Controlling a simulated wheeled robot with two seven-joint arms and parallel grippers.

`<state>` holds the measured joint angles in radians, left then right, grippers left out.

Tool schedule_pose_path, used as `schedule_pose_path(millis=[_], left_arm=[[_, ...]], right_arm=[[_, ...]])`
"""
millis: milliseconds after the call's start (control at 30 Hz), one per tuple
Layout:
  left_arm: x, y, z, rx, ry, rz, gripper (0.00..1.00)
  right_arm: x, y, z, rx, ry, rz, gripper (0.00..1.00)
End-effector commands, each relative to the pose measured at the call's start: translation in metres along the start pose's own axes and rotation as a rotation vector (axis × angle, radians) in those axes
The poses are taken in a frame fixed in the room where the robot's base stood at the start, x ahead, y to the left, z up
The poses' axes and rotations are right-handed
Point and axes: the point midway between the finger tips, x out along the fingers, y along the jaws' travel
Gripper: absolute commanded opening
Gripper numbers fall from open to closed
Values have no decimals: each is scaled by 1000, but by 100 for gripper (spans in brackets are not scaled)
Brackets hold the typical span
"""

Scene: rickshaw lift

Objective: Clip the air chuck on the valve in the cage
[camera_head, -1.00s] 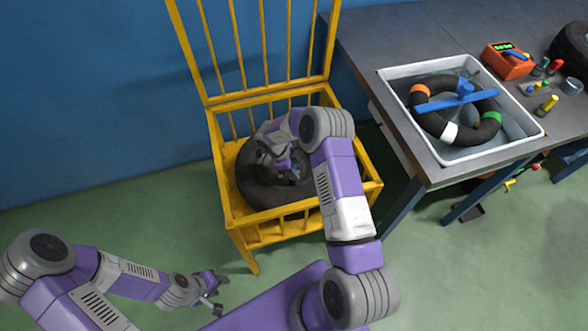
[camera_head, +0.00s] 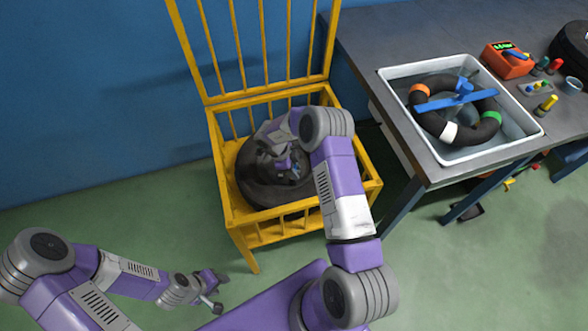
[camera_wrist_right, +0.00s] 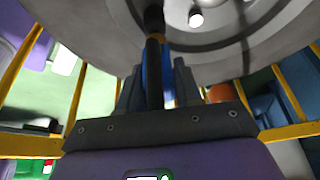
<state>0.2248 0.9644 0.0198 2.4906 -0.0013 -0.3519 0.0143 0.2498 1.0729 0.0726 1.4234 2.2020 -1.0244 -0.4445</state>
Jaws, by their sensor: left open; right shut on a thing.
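The yellow cage (camera_head: 222,178) stands open-lidded on the floor, with a dark wheel (camera_head: 262,192) lying in it. My right gripper (camera_head: 292,168) is inside the cage, over the wheel, partly hidden by its arm. In the right wrist view it (camera_wrist_right: 160,88) is shut on the air chuck (camera_wrist_right: 168,72), a blue body with a black hose running alongside. The wheel's grey face (camera_wrist_right: 250,22) is close above the fingertips there. A small white round stub (camera_wrist_right: 196,18) shows on it; I cannot tell whether it is the valve. My left gripper (camera_head: 216,290) is open and empty, outside the cage.
The workbench (camera_head: 370,40) at the right holds a white water tray (camera_head: 390,73) with an inner tube (camera_head: 425,92) under a blue bar, an orange gauge box (camera_head: 505,62) and small coloured parts. The cage bars surround my right gripper closely. The floor at the left is clear.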

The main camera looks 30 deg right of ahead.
Motion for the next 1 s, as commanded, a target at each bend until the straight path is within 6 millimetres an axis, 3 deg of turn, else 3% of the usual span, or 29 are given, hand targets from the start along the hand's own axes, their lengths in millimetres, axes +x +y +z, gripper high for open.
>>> schedule_pose_path(millis=[600, 1000], left_arm=[[-19, 7, 1, 0, 0, 0, 43], [-21, 8, 1, 0, 0, 0, 43]], right_arm=[[-20, 0, -8, 1, 0, 0, 5], [-21, 0, -9, 1, 0, 0, 5]])
